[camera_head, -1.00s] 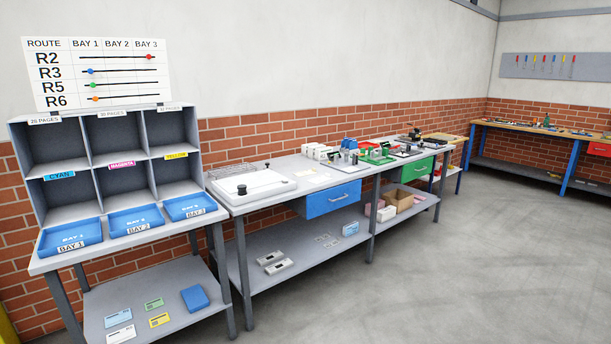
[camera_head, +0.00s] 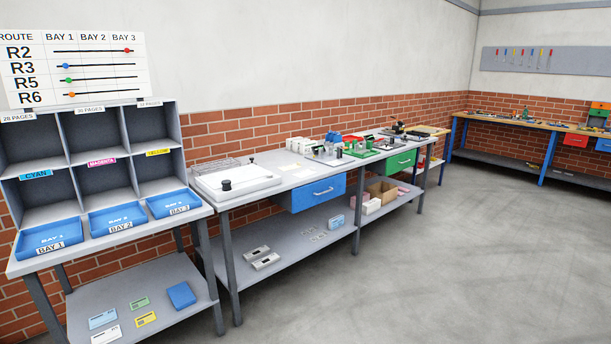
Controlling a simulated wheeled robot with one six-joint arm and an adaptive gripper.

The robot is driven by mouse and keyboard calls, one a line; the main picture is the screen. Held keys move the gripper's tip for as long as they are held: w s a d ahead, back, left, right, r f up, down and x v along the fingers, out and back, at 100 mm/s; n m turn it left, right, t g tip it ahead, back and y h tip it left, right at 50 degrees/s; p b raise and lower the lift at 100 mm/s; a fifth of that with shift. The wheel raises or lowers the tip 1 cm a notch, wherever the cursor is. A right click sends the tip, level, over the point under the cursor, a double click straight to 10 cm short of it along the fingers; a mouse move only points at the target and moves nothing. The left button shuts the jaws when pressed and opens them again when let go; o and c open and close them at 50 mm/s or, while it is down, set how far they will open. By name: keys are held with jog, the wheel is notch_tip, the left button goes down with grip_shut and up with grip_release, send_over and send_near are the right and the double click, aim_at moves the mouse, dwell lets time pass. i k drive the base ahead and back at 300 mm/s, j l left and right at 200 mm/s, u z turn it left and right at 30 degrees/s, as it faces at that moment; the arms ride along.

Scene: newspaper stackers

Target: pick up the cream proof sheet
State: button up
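My gripper is not in view.
A grey pigeonhole rack (camera_head: 97,150) with blue bay trays (camera_head: 115,218) stands at the left. Its lower shelf holds cards and a blue block (camera_head: 181,295). Blue (camera_head: 318,193) and green (camera_head: 401,162) drawers hang under the workbench. The floor (camera_head: 430,265) at right is clear.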

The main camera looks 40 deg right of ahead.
aim_at(298, 165)
jog(key=i+l+z, duration=0.2)
jog(key=i+l, duration=0.25)
jog(key=i+l+z, duration=0.2)
jog(key=i+l, duration=0.2)
jog(key=i+l+z, duration=0.2)
jog(key=i, duration=0.4)
jog(key=i+l+z, duration=0.25)
jog(key=i, duration=0.3)
jog(key=i+l+z, duration=0.2)
jog(key=i, duration=0.35)
